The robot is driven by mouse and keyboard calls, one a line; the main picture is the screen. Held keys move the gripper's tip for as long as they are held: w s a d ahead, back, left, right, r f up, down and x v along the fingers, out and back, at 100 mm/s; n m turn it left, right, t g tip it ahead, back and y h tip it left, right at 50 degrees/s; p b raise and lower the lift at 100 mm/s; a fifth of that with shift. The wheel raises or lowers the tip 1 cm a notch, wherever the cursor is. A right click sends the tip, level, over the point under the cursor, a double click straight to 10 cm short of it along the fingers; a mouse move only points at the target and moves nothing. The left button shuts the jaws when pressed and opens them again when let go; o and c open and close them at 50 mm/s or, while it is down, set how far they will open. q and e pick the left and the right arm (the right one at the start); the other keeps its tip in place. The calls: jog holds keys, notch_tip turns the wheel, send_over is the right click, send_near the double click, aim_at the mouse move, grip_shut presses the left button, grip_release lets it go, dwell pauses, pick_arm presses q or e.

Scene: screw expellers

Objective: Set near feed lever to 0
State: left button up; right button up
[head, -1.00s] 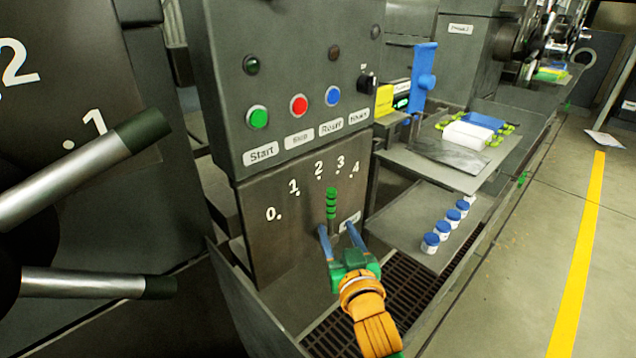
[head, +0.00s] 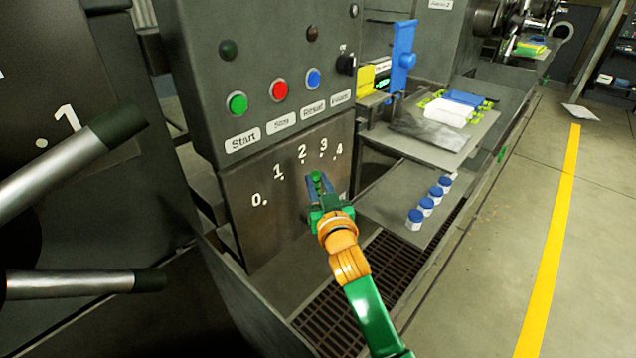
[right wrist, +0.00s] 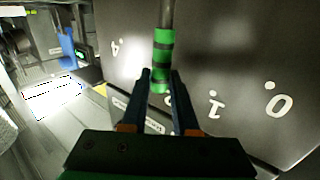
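The near feed lever (head: 316,177) has a green handle with dark bands and stands in front of the panel marked 0 to 4 (head: 255,228). In the head view its handle is below the 2 and 3 marks. My right gripper (head: 318,188) has its blue fingers on either side of the handle. In the right wrist view the green handle (right wrist: 162,50) hangs between the fingertips of the right gripper (right wrist: 162,76), with small gaps showing, so the gripper looks open. The lower end of the handle is between the fingers. My left gripper is in neither view.
A control box with green, red and blue buttons (head: 278,90) is above the scale. Grey bars with dark ends (head: 85,150) stick out at the left. Blue-capped jars (head: 427,204) stand on a shelf at right. A grate (head: 335,310) lies below.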

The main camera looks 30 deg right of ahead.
grip_shut()
dwell(1.1)
